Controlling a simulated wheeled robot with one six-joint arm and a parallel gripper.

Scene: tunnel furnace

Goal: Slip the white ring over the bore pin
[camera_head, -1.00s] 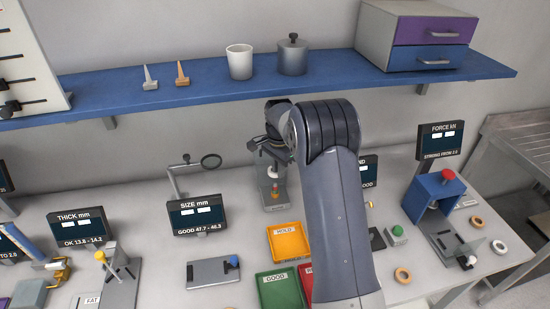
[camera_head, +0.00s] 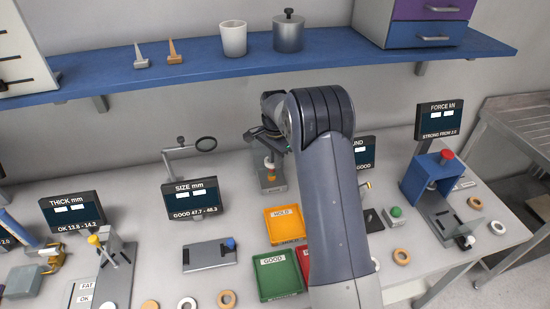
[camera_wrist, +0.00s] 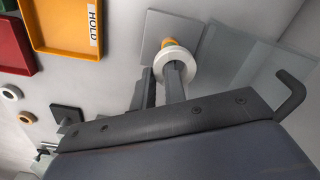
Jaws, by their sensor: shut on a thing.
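My gripper (camera_wrist: 175,75) is shut on the white ring (camera_wrist: 177,55), which sits at its fingertips in the wrist view. Behind the ring is an orange piece (camera_wrist: 167,42) over a square grey plate (camera_wrist: 157,27). In the head view my gripper (camera_head: 268,150) is above a grey stand (camera_head: 272,187) at the back of the bench, largely hidden by my arm. I cannot tell whether the orange piece is the bore pin, or whether the ring is around it or only in front of it.
A clear panel (camera_wrist: 222,50) stands beside the plate. The orange HOLD tray (camera_head: 285,238) and green GOOD tray (camera_head: 279,277) lie in front. A blue shelf (camera_head: 190,69) runs above.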

